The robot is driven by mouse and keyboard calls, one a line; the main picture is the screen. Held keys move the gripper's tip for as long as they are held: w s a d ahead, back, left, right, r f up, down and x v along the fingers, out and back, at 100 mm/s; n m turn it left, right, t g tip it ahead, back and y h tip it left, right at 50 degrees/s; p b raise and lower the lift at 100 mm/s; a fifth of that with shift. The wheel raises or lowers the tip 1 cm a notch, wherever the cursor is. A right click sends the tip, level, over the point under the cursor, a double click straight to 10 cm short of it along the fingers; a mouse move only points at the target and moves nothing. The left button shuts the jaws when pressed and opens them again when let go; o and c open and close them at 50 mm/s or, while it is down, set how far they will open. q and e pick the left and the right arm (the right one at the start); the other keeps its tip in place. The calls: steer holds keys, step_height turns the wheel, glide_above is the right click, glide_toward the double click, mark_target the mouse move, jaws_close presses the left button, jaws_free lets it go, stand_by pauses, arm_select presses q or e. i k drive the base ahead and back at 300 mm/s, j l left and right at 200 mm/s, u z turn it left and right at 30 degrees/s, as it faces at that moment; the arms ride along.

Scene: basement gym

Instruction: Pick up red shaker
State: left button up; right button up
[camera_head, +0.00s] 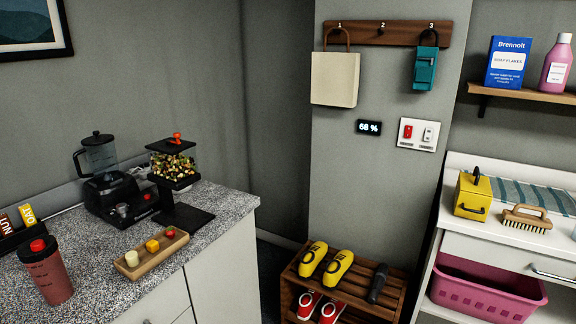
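A red shaker (47,273) with a dark lid and a bright red cap stands upright on the speckled grey counter (105,252) at the lower left. It stands near the counter's front side, left of a small wooden tray. Nothing is touching it from my side. Neither of my grippers shows in the head view, so their state cannot be seen.
Beside the shaker are the wooden tray (136,274) with small pieces, a black bar box (10,239), a blender (99,165) and a clear dispenser (172,165). A shoe rack (293,289) stands on the floor, right of the counter.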

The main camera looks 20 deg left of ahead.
mark_target(50, 276)
steer(key=i+u, duration=0.25)
steer(key=u, duration=0.2)
steer(key=i+l+u, duration=0.2)
steer(key=u, duration=0.2)
steer(key=i+l+u, duration=0.2)
steer(key=u, duration=0.25)
steer(key=i+l+u, duration=0.15)
steer(key=u, duration=0.25)
steer(key=i+l+u, duration=0.1)
steer(key=l+u, duration=0.35)
